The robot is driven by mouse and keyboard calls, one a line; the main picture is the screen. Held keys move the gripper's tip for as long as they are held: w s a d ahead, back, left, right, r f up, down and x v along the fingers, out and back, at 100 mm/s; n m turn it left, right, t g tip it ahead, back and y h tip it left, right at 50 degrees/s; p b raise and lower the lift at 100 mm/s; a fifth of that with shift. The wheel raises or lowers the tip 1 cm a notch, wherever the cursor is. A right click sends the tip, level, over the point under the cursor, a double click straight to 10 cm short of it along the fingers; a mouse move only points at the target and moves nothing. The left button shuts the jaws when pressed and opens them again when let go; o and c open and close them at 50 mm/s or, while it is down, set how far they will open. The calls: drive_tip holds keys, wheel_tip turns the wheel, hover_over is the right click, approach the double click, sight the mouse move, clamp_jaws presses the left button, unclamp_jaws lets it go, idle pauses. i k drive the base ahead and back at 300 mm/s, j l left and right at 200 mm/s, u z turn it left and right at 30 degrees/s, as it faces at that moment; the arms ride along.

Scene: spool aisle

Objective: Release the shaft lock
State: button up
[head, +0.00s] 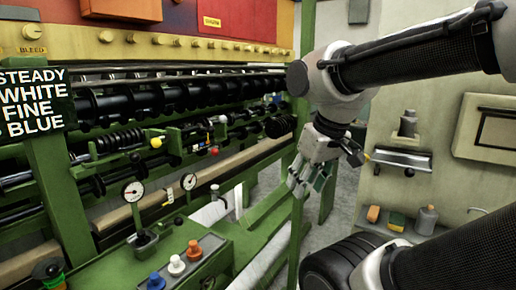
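A green machine with rows of black rollers (150,98) fills the left and middle of the head view. I cannot tell for sure which part is the shaft lock. Small fittings sit along its front: a yellow knob (156,143), a red knob (213,151) and a black-knobbed lever (138,238) on the green bench. My gripper (305,185) hangs right of the machine, beside a green upright post, fingers pointing down. Its fingers look apart, with nothing visible between them. It is clear of the knobs and levers.
Two round gauges (134,191) stand above the bench. A sign (32,103) reads "STEADY WHITE FINE BLUE". At right, a counter holds sponges (396,221) and a grey bottle (426,219).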

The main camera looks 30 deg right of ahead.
sight(214, 153)
drive_tip(key=z, duration=0.25)
drive_tip(key=i+l+u, duration=0.2)
drive_tip(key=i+l, duration=0.25)
drive_tip(key=i+l+u, duration=0.2)
drive_tip(key=i+l, duration=0.2)
drive_tip(key=l, duration=0.2)
